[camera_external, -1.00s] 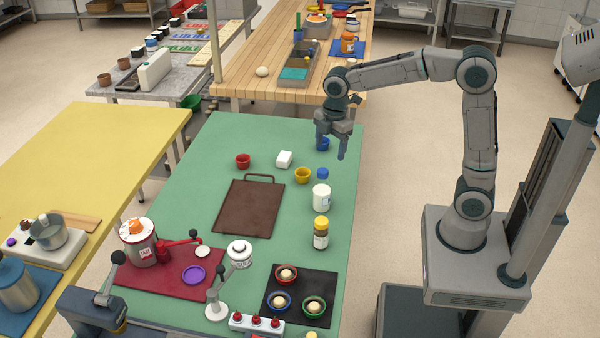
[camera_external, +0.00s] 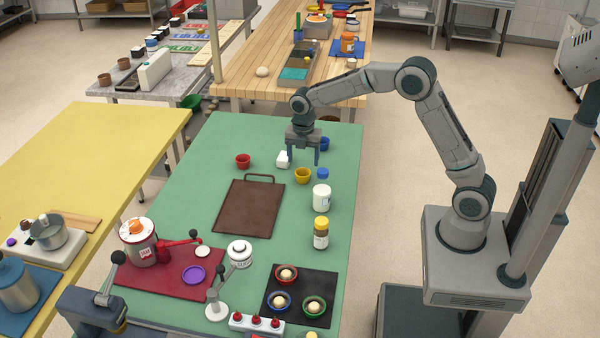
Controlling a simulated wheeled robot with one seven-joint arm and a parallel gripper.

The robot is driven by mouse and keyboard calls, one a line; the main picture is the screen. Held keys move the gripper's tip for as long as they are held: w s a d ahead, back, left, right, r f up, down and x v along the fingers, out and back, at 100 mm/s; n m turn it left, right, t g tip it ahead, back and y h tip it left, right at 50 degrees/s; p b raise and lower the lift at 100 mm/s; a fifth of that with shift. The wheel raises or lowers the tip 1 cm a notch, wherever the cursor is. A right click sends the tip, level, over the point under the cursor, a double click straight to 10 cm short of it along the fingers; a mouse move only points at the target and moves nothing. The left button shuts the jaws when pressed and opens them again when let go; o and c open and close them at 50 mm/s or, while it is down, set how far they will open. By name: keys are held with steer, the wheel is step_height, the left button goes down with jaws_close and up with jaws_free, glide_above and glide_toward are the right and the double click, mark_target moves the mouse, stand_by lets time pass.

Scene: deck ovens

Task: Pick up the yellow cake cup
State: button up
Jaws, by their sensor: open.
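The yellow cake cup (camera_external: 303,176) stands upright on the green table (camera_external: 205,155), right of the brown board's handle. My gripper (camera_external: 303,161) is open and empty, with its fingers pointing down. In this view it appears just above and behind the yellow cup; I cannot tell the exact height or gap.
A red cup (camera_external: 243,161) stands to the left. A white bottle with a blue cap (camera_external: 321,197) is close in front of the yellow cup, with a yellow-capped jar (camera_external: 321,233) beyond. The brown board (camera_external: 247,208) lies front left. The table's far left is clear.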

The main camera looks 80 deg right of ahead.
mark_target(303, 172)
steer(key=shift+a+f, duration=0.15)
steer(key=shift+f, duration=0.85)
steer(key=shift+a+f, duration=0.2)
steer(key=shift+f, duration=0.8)
steer(key=shift+a+f, duration=0.15)
steer(key=shift+f, duration=0.85)
steer(key=c, duration=1)
